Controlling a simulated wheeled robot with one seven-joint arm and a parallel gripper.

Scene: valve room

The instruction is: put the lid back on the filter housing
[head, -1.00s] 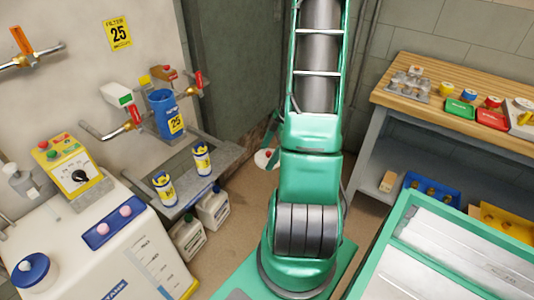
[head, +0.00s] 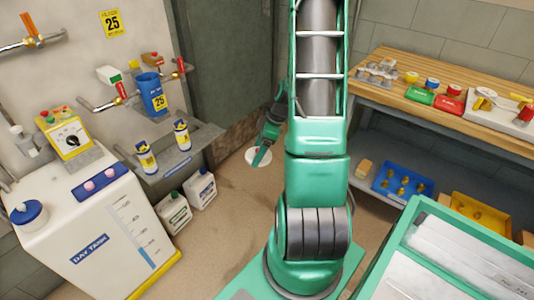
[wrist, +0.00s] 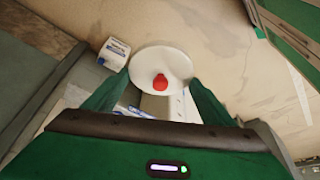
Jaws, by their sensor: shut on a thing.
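The lid is a white round disc with a red knob, in the wrist view (wrist: 176,60) between my green fingers. My gripper (wrist: 158,84) is shut on it. In the head view my gripper (head: 261,153) is left of my arm column, holding the lid (head: 257,160) above the floor. The filter housing is most likely the blue cylinder (head: 151,90) with a yellow 25 label, at the wall in the head view. It stands up and left of my gripper, well apart from the lid. Its inside cannot be made out.
Pipes with red-handled valves (head: 121,90) flank the cylinder. A grey ledge (head: 205,137) below holds two yellow-labelled cans (head: 146,158). White jugs (head: 202,188) stand on the floor beneath. A day tank (head: 95,225) is at left, a wooden bench (head: 440,98) at right. Floor between is open.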

